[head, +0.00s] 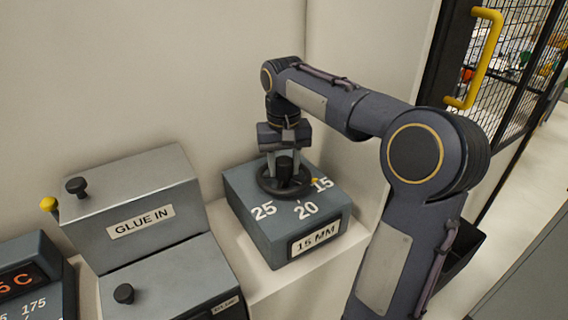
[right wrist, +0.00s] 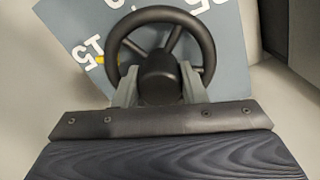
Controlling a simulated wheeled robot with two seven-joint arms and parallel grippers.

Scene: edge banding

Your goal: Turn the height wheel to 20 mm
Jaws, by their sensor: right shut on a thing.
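The black height wheel (head: 299,184) lies flat on top of a blue-grey box (head: 243,206) marked 25, 20 and 15. A small yellow pointer (head: 314,180) on the wheel's rim stands by the 15 mark. The box's front plate (head: 318,238) reads 15 MM. My right gripper (head: 284,168) points down from above and is shut on the wheel's raised black hub. In the right wrist view the wheel (right wrist: 122,45) shows its rim and spokes, with the gripper's grey fingers (right wrist: 158,85) on either side of the hub. My left gripper is not in view.
A grey GLUE IN housing (head: 150,190) with black knobs stands left of the box. A dial unit (head: 30,285) is at the lower left. A pale wall is close behind the box. A mesh door with a yellow handle (head: 482,50) is at the upper right.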

